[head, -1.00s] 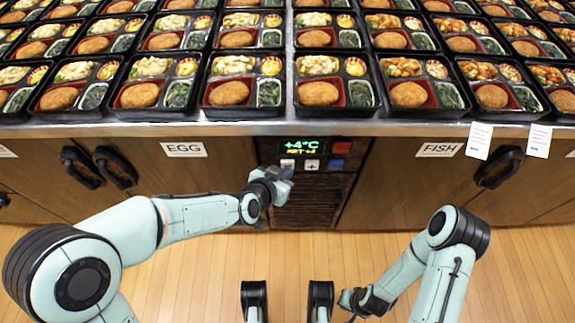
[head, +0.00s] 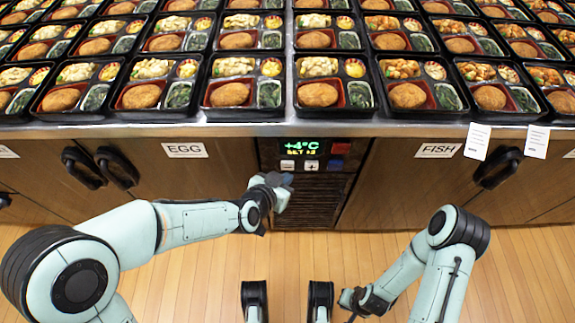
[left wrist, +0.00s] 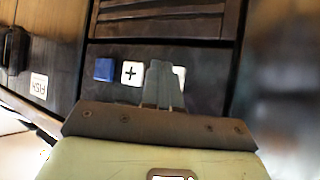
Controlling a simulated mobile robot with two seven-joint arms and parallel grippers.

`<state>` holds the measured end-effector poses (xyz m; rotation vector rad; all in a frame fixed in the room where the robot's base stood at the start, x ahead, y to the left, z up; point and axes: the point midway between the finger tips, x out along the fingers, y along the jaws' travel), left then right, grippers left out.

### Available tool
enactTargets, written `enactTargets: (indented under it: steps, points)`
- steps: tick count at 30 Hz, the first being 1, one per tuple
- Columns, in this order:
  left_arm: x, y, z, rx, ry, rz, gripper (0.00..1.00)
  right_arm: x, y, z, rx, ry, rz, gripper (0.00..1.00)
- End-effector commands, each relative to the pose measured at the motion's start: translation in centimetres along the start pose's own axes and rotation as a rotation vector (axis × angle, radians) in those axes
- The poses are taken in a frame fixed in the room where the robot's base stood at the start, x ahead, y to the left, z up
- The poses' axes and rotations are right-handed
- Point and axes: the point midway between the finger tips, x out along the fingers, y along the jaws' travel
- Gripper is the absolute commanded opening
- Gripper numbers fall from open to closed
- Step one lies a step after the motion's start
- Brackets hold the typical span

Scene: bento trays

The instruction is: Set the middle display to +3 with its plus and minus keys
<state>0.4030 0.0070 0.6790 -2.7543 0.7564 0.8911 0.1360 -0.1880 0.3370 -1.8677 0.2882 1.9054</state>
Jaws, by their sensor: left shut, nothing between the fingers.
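The middle display (head: 301,147) sits in a dark panel under the counter. It glows with +4°C in green and a smaller yellow line below that appears to read SET +3. Under it are the white minus key (head: 288,165) and the white plus key (head: 312,165). In the left wrist view the plus key (left wrist: 131,72) is clear, and the minus key (left wrist: 180,74) is partly hidden behind the fingers. My left gripper (head: 284,184) is shut and empty, just below the minus key; contact cannot be seen. My right gripper (head: 350,301) is low over the floor, its fingers unclear.
A blue key (head: 336,163) and a red key (head: 341,148) sit right of the white keys. A vent grille (head: 307,204) lies below. Cabinet doors labelled EGG (head: 184,150) and FISH (head: 438,150) flank the panel. Bento trays fill the counter above.

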Motion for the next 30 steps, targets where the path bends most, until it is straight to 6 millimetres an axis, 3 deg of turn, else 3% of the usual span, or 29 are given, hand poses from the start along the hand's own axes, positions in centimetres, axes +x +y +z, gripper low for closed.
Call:
enactTargets:
  steps: [8,21,30]
  points:
    - [-0.1,0.1,0.1,0.000,0.000,0.000,0.00,-0.1,0.0,0.0,0.000,0.000,0.000,0.00]
    - [-3.0,2.2,2.1,0.000,0.000,0.001,0.00,-1.3,-0.2,0.2,0.000,0.003,-0.001,0.00]
    - [-3.5,2.5,2.5,0.000,0.002,0.000,0.00,-1.4,-0.2,0.2,-0.001,0.003,-0.001,0.00]
